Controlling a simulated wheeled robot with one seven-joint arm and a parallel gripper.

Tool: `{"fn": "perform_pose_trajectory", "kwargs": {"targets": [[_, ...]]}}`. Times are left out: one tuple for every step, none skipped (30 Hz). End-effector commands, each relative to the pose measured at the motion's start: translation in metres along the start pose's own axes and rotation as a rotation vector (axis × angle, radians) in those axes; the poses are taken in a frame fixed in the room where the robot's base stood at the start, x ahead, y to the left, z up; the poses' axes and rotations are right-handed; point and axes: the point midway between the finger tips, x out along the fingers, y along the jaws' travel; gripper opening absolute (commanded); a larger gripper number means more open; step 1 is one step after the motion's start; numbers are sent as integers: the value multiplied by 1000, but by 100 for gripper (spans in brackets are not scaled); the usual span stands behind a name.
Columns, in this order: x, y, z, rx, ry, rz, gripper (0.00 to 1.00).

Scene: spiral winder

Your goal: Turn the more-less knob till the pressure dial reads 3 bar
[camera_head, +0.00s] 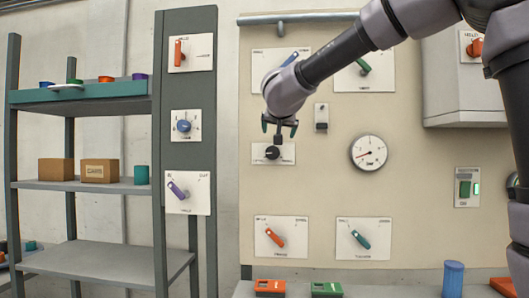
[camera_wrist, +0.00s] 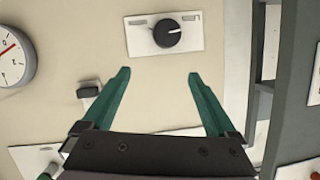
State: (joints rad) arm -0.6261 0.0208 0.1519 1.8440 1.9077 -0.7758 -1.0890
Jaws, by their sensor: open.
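The black knob (camera_head: 272,153) sits on a small white plate on the beige panel, with labels too small to read. It also shows at the top of the wrist view (camera_wrist: 167,33), with a white pointer line. The round white pressure dial (camera_head: 369,153) is to its right in the head view; its red needle points left and slightly down, and its numbers are not legible. Part of the dial shows at the wrist view's left edge (camera_wrist: 14,50). My gripper (camera_wrist: 159,73) is open and empty, its green fingers apart from the knob. In the head view my gripper (camera_head: 279,128) is just above the knob.
A small dark switch (camera_head: 321,116) is right of my gripper. Plates with an orange knob (camera_head: 275,238) and a teal knob (camera_head: 360,240) are lower on the panel. A grey post with several knobs (camera_head: 183,127) and a shelf (camera_head: 92,256) stand left. A green-lit switch (camera_head: 466,188) is right.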

Motion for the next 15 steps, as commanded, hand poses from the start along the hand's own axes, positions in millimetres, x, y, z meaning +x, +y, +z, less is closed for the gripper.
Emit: {"fn": "perform_pose_trajectory", "kwargs": {"targets": [[2,-8,11,-20,-25,23,93],[3,-10,15,-28,-36,37,93],[4,-11,20,-40,-49,52,93],[4,-12,22,-45,-56,60,93],[5,-13,24,-50,-61,66,93],[7,-13,25,-53,-65,70,93],[9,-13,26,-54,-66,72,93],[12,-13,26,-55,-67,73,93],[17,-12,27,-55,-67,74,93],[22,-11,27,-55,-67,75,93],[26,-11,27,-54,-68,75,93],[34,-10,28,-53,-67,75,93],[40,-9,28,-54,-67,76,93],[46,-9,28,-53,-67,75,93],[54,-8,29,-53,-68,75,93]]}}
